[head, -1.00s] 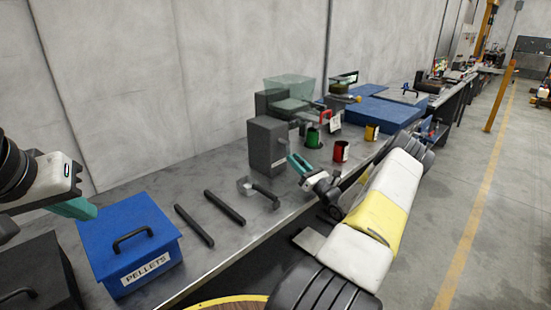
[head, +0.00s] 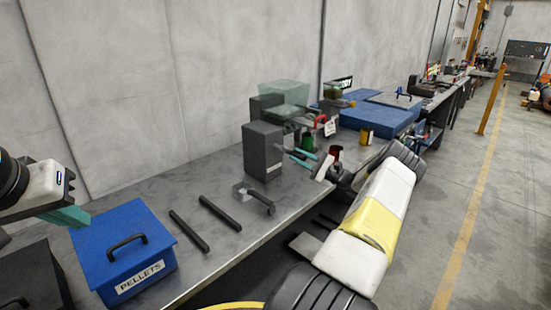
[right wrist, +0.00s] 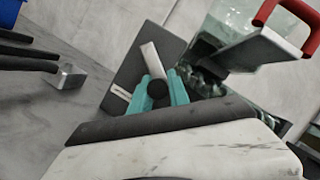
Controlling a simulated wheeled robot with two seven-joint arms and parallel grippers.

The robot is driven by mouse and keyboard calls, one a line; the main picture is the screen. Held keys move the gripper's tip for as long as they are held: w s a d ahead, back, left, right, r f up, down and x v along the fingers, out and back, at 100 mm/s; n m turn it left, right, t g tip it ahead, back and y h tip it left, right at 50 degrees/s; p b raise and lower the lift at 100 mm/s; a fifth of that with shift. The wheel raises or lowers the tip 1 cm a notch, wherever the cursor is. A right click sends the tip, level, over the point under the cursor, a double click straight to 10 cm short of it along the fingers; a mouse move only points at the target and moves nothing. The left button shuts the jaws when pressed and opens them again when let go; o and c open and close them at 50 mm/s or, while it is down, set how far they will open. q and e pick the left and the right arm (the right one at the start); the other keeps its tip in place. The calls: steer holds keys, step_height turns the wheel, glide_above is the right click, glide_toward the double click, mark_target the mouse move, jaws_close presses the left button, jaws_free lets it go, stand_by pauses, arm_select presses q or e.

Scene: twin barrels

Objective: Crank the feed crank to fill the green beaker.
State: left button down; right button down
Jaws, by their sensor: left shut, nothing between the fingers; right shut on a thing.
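The feed crank (right wrist: 150,62) shows in the right wrist view as a pale metal arm with a dark round knob, on the side of a dark grey box (head: 263,151). My right gripper (right wrist: 160,92) is shut on the knob; in the head view its teal fingers (head: 301,159) are beside the box. The green beaker (head: 308,142) stands just behind those fingers, partly hidden; its contents cannot be seen. My left gripper (head: 68,216) is shut and empty, above the left edge of the blue pellets box.
A red beaker (head: 336,153) and a yellow beaker (head: 367,135) stand right of the green one. A translucent green hopper (head: 285,94) is behind the grey box. The blue pellets box (head: 125,248), two dark bars (head: 220,212) and a handled block (head: 256,195) occupy the near bench.

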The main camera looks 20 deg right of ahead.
steer(key=r+n+g, duration=0.1)
steer(key=n, duration=0.1)
steer(key=d+r+n+g, duration=0.1)
steer(key=n, duration=0.1)
steer(key=shift+w, duration=0.15)
step_height(320, 180, up, 3)
steer(key=n+g, duration=0.1)
steer(key=n, duration=0.2)
steer(key=n+g, duration=0.1)
steer(key=n, duration=0.2)
steer(key=shift+n, duration=0.3)
steer(key=shift+a+r+n+g+h, duration=0.2)
steer(key=shift+r+n+h, duration=0.15)
steer(key=shift+n, duration=0.3)
steer(key=shift+a+r+n+g+h, duration=0.1)
steer(key=shift+r+n+g+h, duration=0.2)
steer(key=shift+n, duration=0.35)
steer(key=shift+r, duration=0.1)
steer(key=c, duration=1.3)
jaws_free()
steer(key=shift+o, duration=0.2)
steer(key=f+v, duration=0.1)
steer(key=v, duration=0.6)
steer(key=shift+s+d+r, duration=0.2)
steer(key=shift+s+r, duration=0.25)
steer(key=shift+r, duration=0.1)
